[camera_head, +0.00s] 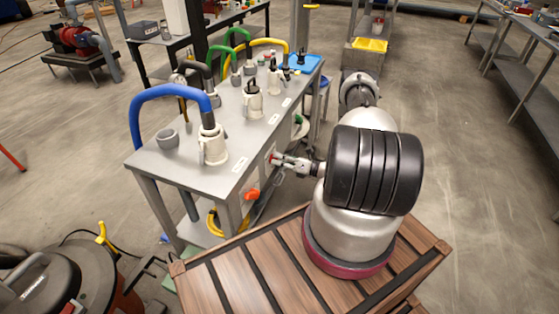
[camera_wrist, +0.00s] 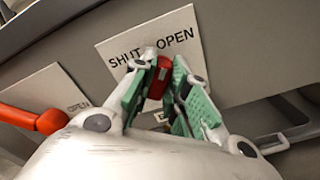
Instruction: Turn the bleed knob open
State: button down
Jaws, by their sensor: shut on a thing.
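The red bleed knob (camera_wrist: 158,83) shows in the wrist view between my fingers, in front of a white plate (camera_wrist: 126,43) lettered SHUT and OPEN. My gripper (camera_wrist: 161,72), with green pads, is shut on the knob from both sides. The fingers hide part of the knob and the lower part of the plate. In the body camera view, my gripper (camera_head: 281,161) reaches left to the front side of the grey table (camera_head: 209,164). The knob is too small there to tell how it is turned.
An orange-red lever (camera_wrist: 38,118) sits left of the knob, by a second white plate (camera_wrist: 62,92); the lever also shows below my gripper in the body camera view (camera_head: 251,194).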

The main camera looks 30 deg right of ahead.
jog(key=shift+m, duration=0.6)
jog(key=c, duration=1.4)
grip_release()
jog(key=shift+d, duration=0.1)
jog(key=v, duration=1.2)
